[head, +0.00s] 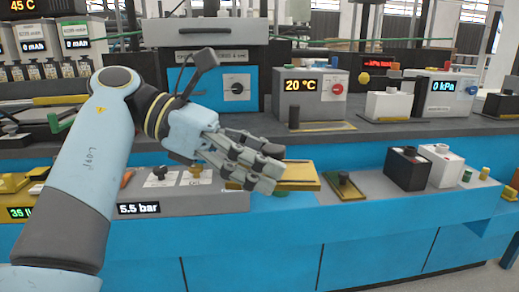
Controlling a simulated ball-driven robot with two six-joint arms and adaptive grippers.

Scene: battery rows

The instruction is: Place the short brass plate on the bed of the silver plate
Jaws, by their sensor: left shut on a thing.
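My left gripper (268,168) reaches in from the left over the lower bench, its grey fingers closed. It is shut on a flat brass-yellow plate (303,178), which shows to the right of and below the fingertips. The fingers hide the plate's left part and the exact grip. I cannot tell whether the plate is clear of the bench. I cannot pick out the silver plate with certainty; the hand may hide it. My right gripper is not in view.
Black (405,168) and white (441,166) battery-like blocks stand farther right. A grey box reading 20 °C (308,98) stands on the upper shelf.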

